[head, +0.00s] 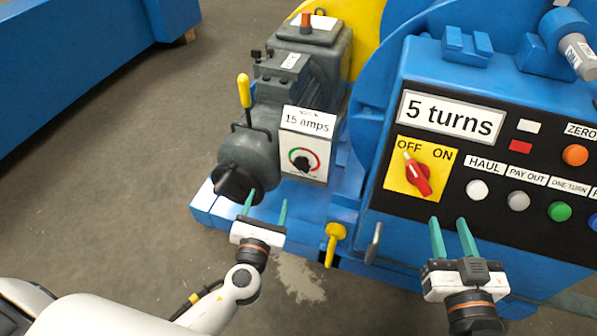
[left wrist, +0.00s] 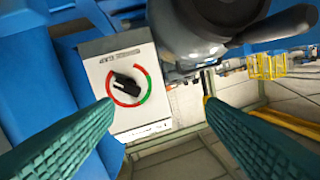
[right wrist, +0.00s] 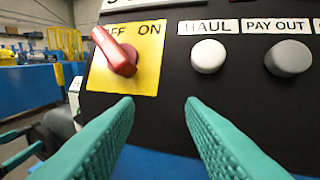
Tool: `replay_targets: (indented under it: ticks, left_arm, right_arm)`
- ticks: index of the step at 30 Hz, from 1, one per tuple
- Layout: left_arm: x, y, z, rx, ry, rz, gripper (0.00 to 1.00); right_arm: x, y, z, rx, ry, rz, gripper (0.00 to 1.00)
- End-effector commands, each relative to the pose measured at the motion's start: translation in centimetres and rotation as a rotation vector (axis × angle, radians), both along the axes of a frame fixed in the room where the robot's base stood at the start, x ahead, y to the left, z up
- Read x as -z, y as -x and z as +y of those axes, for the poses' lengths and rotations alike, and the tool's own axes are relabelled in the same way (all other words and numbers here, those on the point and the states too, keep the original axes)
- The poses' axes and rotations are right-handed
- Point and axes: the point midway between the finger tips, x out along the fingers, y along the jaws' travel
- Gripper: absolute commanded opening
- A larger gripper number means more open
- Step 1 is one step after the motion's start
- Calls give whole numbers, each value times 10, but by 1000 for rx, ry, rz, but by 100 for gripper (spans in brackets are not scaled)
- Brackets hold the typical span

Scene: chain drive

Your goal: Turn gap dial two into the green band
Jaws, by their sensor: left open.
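A white dial panel (head: 307,142) under a "15 amps" sign carries a black knob (head: 301,161) ringed by a red and green band. In the left wrist view the knob (left wrist: 127,85) sits inside that band, with green on the lower right; I cannot read exactly where it points. No "gap dial two" label is legible. My left gripper (head: 266,207) is open and empty, below and left of the dial, touching nothing that I can see. My right gripper (head: 448,221) is open and empty below the control panel, with clear space between its fingers in the right wrist view (right wrist: 160,105).
The black control panel (head: 480,160) has a red OFF/ON switch (head: 420,176) and several push buttons. A yellow lever (head: 335,235) and a grey handle (head: 374,242) stand between my grippers. A black-capped motor (head: 236,183) is left of the dial. Floor at left is clear.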

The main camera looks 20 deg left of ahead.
Motion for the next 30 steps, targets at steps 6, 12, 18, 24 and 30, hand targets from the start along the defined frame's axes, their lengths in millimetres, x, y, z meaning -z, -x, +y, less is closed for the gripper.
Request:
replay_targets:
  ticks: [6, 12, 18, 24, 30]
  left_arm:
    - [11, -10, -30, 168, -438, -8, 65]
    - [12, -33, -33, 179, -474, -12, 65]
    - [11, -74, -35, 176, -470, -13, 65]
    - [12, -109, -35, 176, -468, -11, 65]
    - [12, -126, -36, 178, -469, -10, 65]
  right_arm:
    - [-30, -1, 4, -9, -41, -154, 36]
    - [-35, 0, 5, -12, -48, -185, 36]
    - [-44, 1, 6, -15, -64, -245, 36]
    - [-59, 5, 7, -20, -91, -344, 36]
    - [-70, 8, 8, -24, -111, -413, 36]
